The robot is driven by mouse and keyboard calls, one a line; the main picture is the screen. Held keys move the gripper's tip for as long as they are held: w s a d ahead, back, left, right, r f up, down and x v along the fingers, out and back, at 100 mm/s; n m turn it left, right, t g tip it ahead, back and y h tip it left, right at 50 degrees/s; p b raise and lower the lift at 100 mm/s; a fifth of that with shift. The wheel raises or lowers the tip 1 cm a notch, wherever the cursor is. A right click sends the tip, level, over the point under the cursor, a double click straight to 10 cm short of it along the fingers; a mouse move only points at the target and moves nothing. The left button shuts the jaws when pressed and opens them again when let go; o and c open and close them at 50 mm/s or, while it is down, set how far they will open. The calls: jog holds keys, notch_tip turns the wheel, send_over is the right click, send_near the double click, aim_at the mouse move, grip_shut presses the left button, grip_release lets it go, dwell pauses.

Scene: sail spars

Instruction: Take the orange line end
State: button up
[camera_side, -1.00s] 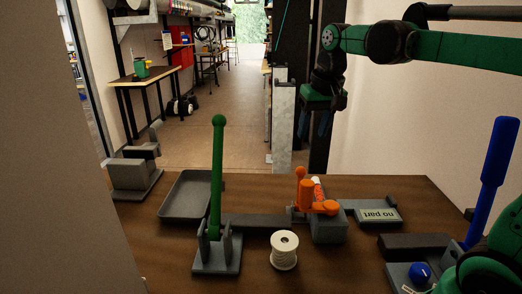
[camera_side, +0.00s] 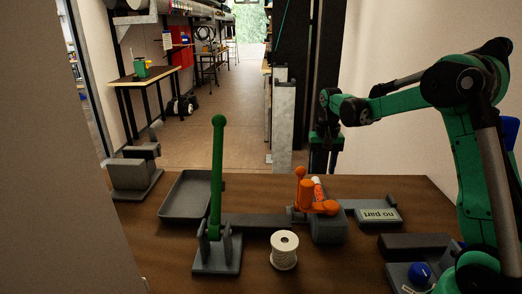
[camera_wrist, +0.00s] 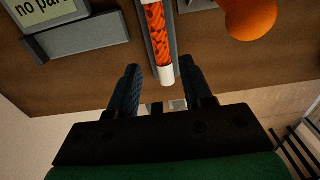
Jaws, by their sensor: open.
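The orange line end (camera_wrist: 157,35) is an orange, dark-flecked rope with a white tip. It lies in a grey channel in the wrist view, its white tip pointing toward my gripper (camera_wrist: 161,78). In the side view the line end (camera_side: 318,188) shows small behind an orange lever fitting (camera_side: 306,198). My gripper is open, its two blue-grey fingers on either side of the line's direction, with nothing held. In the side view my gripper (camera_side: 322,160) hangs near the far table edge, above and behind the line end. Whether the fingers touch the line cannot be told.
A tray labelled "no part" (camera_side: 379,215) lies right of the fitting. A green lever (camera_side: 217,170) stands upright at left, with a white spool (camera_side: 284,250) in front. A grey tray (camera_side: 186,196) and a grey block (camera_side: 134,174) are farther left. Bare wood shows between them.

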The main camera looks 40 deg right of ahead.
aim_at(319, 190)
notch_tip(319, 190, down, 6)
jog(key=shift+f, duration=0.1)
grip_shut()
jog(key=shift+r, duration=2.55)
